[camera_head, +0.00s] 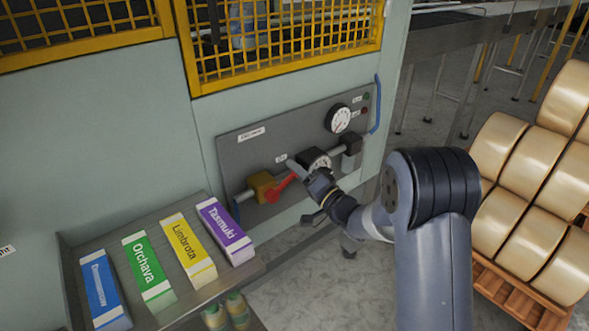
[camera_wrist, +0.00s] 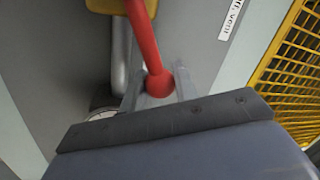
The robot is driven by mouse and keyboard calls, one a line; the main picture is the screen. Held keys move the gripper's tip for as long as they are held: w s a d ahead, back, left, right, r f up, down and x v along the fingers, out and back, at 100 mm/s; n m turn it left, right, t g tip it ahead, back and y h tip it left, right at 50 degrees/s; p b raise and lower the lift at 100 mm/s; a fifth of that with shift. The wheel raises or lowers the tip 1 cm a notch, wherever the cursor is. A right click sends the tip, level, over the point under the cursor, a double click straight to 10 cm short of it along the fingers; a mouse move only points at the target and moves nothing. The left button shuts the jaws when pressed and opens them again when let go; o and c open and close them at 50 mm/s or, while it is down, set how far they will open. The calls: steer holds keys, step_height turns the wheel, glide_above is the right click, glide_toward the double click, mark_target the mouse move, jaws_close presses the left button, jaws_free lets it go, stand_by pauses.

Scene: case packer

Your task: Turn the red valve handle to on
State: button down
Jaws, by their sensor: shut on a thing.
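The red valve handle (camera_head: 283,186) sticks out to the right and slightly up from a yellow valve body (camera_head: 262,187) on the grey wall panel. My gripper (camera_head: 305,174) reaches in from the right and is shut on the handle's outer end. In the wrist view the red handle (camera_wrist: 146,40) runs down from the yellow body (camera_wrist: 105,5) to a round knob. The knob sits between the fingers of my gripper (camera_wrist: 158,90). A small label by the handle is too small to read.
The grey panel (camera_head: 240,160) carries a pressure gauge (camera_head: 338,118) and pipes. A shelf (camera_head: 190,312) with several coloured boxes stands at the lower left. Stacked rolls (camera_head: 530,190) on a pallet stand at the right. A yellow mesh guard (camera_head: 280,45) is above the panel.

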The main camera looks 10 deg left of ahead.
steer(key=shift+w+d+f+m, duration=0.1)
steer(key=shift+f+m, duration=0.3)
steer(key=shift+m, duration=0.1)
steer(key=c, duration=1.1)
jaws_free()
steer(key=shift+r, duration=0.15)
